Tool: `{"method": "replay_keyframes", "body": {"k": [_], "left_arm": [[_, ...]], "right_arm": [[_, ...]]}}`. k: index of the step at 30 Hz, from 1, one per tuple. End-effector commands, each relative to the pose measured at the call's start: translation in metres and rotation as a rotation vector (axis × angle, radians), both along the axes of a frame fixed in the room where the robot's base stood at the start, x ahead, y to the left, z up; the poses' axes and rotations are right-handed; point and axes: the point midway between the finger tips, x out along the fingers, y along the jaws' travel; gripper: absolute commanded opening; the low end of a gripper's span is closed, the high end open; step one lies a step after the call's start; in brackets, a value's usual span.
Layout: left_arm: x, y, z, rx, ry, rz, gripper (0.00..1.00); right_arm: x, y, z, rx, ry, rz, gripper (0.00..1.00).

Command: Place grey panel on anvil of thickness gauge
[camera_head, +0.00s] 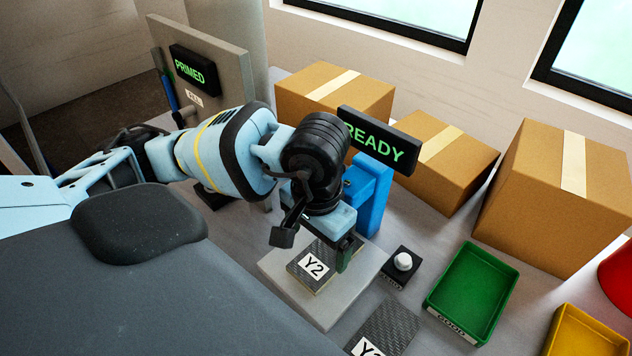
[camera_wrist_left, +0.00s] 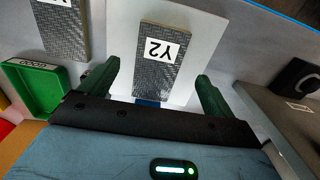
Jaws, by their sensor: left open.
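A grey woven-textured panel labelled Y2 (camera_head: 318,262) lies flat on the pale square plate (camera_head: 350,285) of the thickness gauge, which has a blue frame (camera_head: 374,190) and a display (camera_head: 385,150) reading READY. The wrist view also shows this panel (camera_wrist_left: 155,72) on the white plate (camera_wrist_left: 200,50). My left gripper (camera_head: 313,248) is open over the plate. In the wrist view its green fingers (camera_wrist_left: 155,86) stand on either side of the panel's near end, with gaps on both sides. A second grey panel (camera_head: 392,322) lies beside the plate, its label partly cut off. My right gripper is not in view.
A white-topped button (camera_head: 402,261) stands beside the plate. A green tray (camera_head: 448,318) and a yellow tray (camera_head: 590,346) are at the right. Several cardboard boxes (camera_head: 560,215) line the wall. A panel with a PRIMED display (camera_head: 194,69) stands behind my left arm.

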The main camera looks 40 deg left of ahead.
Motion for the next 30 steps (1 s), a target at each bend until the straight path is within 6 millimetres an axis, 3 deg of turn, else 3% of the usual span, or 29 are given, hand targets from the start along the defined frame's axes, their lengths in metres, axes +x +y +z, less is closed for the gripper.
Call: {"method": "replay_keyframes", "body": {"k": [6, 12, 30], "left_arm": [[0.000, 0.000, 0.042, 0.000, -0.004, -0.002, 0.89], [0.000, 0.000, 0.061, 0.000, -0.001, -0.001, 0.89], [0.000, 0.000, 0.065, 0.000, 0.001, -0.001, 0.89]], "right_arm": [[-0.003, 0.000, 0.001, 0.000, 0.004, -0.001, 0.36], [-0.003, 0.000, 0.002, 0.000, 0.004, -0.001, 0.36], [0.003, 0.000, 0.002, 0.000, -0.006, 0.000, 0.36]]}}
